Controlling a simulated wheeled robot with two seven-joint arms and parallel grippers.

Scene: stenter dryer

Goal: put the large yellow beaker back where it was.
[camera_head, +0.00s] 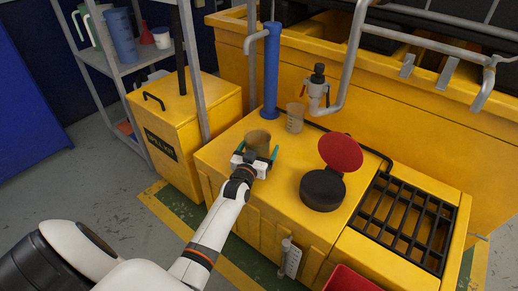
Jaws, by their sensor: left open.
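The large yellow beaker (258,139) stands upright on the yellow bench top (225,150), near its left side. It looks brownish-yellow and see-through. My left gripper (255,154) is at the beaker's near side, its green-tipped fingers open, one on either side of it. I cannot tell whether the fingers touch it. The gripper hides the beaker's lower front. My right gripper is out of view.
A smaller clear beaker (295,118) stands behind and to the right, by a blue post (271,72). A black round pot (322,190) with a raised red lid (341,153) sits to the right. A black grate (405,220) lies beyond it. Shelves (110,62) stand at the left.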

